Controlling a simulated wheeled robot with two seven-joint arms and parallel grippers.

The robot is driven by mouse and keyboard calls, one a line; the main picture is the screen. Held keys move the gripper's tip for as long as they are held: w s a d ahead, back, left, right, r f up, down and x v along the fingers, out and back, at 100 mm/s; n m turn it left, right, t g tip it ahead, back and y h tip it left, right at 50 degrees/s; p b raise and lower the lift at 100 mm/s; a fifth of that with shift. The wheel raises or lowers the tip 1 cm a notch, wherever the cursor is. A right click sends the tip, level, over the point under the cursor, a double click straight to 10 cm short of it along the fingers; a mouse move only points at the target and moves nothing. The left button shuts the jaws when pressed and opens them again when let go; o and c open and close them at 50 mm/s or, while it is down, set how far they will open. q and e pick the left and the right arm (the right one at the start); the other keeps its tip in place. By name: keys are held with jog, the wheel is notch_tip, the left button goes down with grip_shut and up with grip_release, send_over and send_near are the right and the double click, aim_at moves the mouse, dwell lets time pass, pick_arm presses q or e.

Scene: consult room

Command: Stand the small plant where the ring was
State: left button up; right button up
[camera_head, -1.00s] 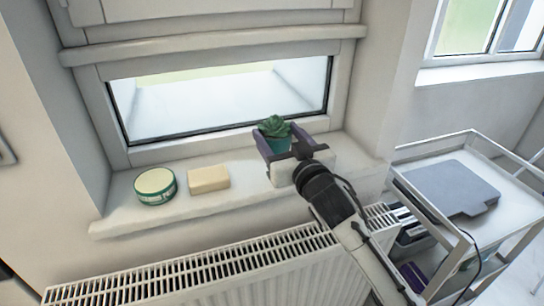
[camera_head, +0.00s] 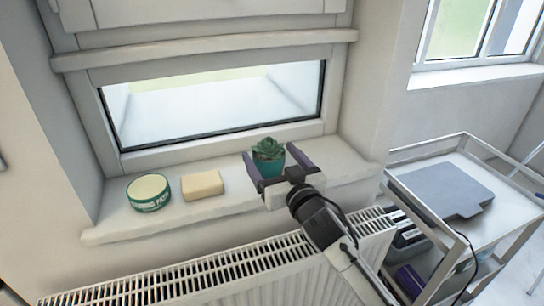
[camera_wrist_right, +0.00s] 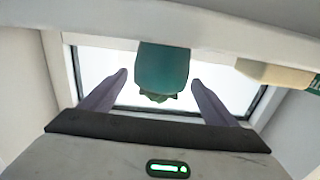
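The small plant, a green succulent (camera_head: 268,150) in a teal pot (camera_head: 271,168), stands upright on the white window sill (camera_head: 220,210), towards its right part. My right gripper (camera_head: 272,156) is open around the pot, one purple finger on each side. In the right wrist view, which is upside down, the pot (camera_wrist_right: 163,68) shows between the fingertips (camera_wrist_right: 159,78) with a gap on both sides. No ring is in view. My left gripper is not in view.
A green and cream tin (camera_head: 148,192) and a beige bar (camera_head: 202,185) sit on the sill left of the plant. A white radiator (camera_head: 230,270) is below. A metal trolley (camera_head: 478,215) with a grey folder stands at right. The sill between bar and gripper is clear.

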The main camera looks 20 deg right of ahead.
jog(key=s, duration=1.2)
jog(key=shift+d+b, duration=0.35)
jog(key=shift+d, duration=0.1)
jog(key=s+d+f+g+h, duration=0.25)
jog(key=s+f+g, duration=0.55)
jog(key=s+f, duration=0.5)
jog(key=s+f+n+g+y, duration=0.1)
jog(key=s+f+g+y, duration=0.1)
jog(key=s+f+g, duration=0.65)
jog(key=s+a+f+t+y, duration=0.1)
jog(key=a+f+t, duration=0.1)
jog(key=f, duration=0.4)
jog(key=s+a+f+t, duration=0.1)
jog(key=a+f+t, duration=0.2)
jog(key=f, duration=0.3)
jog(key=shift+f+t+y, duration=0.25)
jog(key=shift+t+y, duration=0.1)
jog(key=shift+t, duration=0.5)
